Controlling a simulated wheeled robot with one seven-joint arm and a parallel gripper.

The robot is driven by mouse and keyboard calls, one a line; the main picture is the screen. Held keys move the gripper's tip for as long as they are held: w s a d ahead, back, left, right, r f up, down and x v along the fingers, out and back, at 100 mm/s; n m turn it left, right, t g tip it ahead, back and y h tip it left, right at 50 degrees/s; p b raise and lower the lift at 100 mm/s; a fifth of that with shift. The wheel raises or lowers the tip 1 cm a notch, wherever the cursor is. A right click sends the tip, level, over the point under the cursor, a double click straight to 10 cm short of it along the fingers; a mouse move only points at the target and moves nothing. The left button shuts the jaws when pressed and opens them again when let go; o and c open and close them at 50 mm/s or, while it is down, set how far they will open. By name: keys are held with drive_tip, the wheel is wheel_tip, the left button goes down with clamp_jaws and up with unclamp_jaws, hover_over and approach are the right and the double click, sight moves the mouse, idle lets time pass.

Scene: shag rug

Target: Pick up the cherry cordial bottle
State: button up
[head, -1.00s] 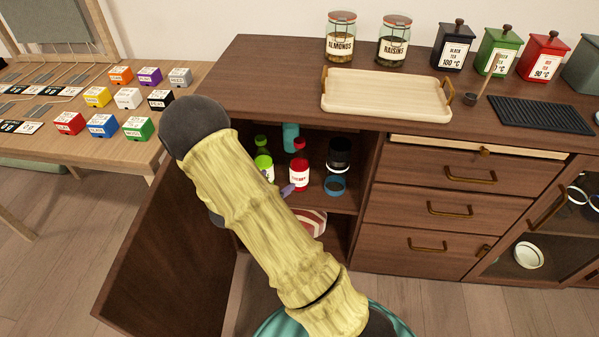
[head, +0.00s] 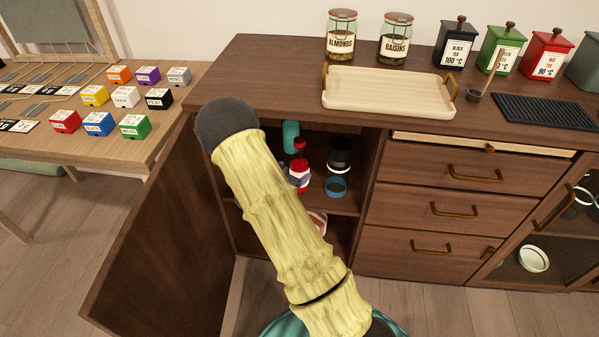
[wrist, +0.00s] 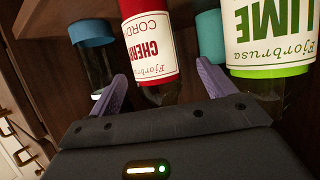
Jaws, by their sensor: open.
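The cherry cordial bottle (head: 302,166) stands on the open cupboard's shelf, its red cap and part of its label showing past my arm. In the wrist view its red and white label (wrist: 150,45) is large and close. My gripper (wrist: 162,88) is open, with one purple finger on each side of the bottle's lower visible part. I cannot tell whether either finger touches it. In the head view, a purple finger of my gripper (head: 299,182) crosses the bottle's label; my arm hides the rest.
The lime bottle (wrist: 268,35) is close beside the right finger. A dark, blue-ended container (wrist: 93,55) is left of the left finger. In the head view, a teal item (head: 290,134), a dark jar (head: 340,153) and a blue ring (head: 336,187) share the shelf. The cupboard door (head: 150,255) stands open.

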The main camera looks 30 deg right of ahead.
sight(297, 147)
drive_tip(key=x, duration=0.1)
drive_tip(key=b+x, duration=0.1)
drive_tip(key=x, duration=0.2)
drive_tip(key=shift+s+f+b, duration=0.3)
drive_tip(key=shift+f, duration=0.05)
drive_tip(key=shift+w+d, duration=0.25)
drive_tip(key=shift+d, duration=0.15)
drive_tip(key=shift+c, duration=0.2)
drive_tip(key=c, duration=1.5)
drive_tip(key=shift+r, duration=0.1)
wheel_tip(297, 147, up, 10)
drive_tip(key=p, duration=0.3)
drive_tip(key=shift+p, duration=0.35)
